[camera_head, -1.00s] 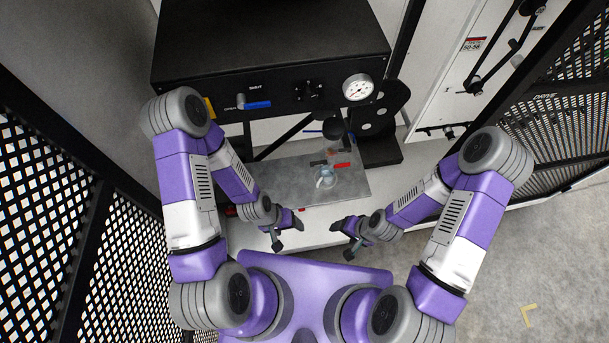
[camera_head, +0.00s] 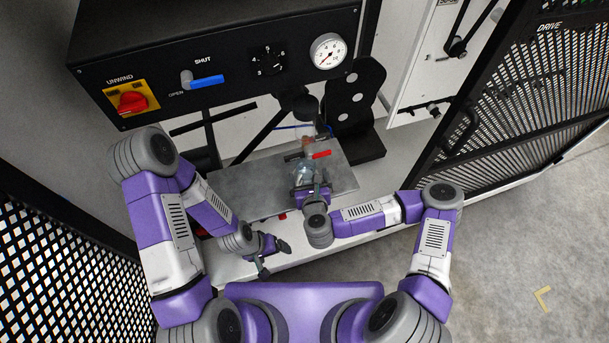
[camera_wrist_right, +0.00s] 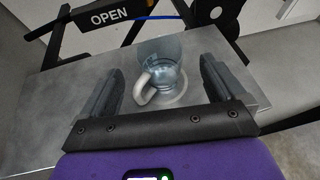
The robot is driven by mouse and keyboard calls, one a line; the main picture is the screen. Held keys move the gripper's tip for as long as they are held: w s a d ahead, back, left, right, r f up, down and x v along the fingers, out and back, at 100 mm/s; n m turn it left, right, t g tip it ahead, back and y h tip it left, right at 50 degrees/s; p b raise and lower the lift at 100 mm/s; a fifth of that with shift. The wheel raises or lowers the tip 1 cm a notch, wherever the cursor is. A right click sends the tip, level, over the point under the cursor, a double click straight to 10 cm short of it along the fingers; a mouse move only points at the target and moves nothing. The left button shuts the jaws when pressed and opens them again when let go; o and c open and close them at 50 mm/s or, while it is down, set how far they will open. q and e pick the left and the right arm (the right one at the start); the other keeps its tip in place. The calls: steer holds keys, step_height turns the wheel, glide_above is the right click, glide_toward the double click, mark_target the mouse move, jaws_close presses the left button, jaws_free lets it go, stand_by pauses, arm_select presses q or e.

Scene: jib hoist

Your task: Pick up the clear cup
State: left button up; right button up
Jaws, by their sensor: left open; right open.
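The clear cup (camera_head: 303,172) stands on the grey metal plate (camera_head: 236,187), partly hidden by my right gripper (camera_head: 311,187) in the head view. In the right wrist view the cup (camera_wrist_right: 165,72) is bluish and see-through, with a pale handle on its lower left side. My right gripper's fingers (camera_wrist_right: 160,83) are open, one on each side of the cup's direction, and the cup shows in the gap; I cannot tell whether they touch it. My left gripper (camera_head: 275,259) is open and empty, low over the pale front ledge.
A red lever (camera_head: 321,154) sits just behind the cup. A black panel (camera_head: 225,70) with a blue handle (camera_head: 207,82), red knob (camera_head: 132,101) and gauge (camera_head: 328,51) overhangs the back. Mesh fencing (camera_head: 520,90) stands at the right. The plate's left part is clear.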

mark_target(305, 159)
steer(key=b+x, duration=0.1)
steer(key=x, duration=0.4)
steer(key=shift+s+b, duration=0.1)
steer(key=shift+b, duration=0.3)
steer(key=shift+w+a+f, duration=0.1)
steer(key=shift+w+f, duration=0.1)
steer(key=shift+w, duration=0.35)
steer(key=c, duration=1.1)
steer(key=shift+r, duration=0.2)
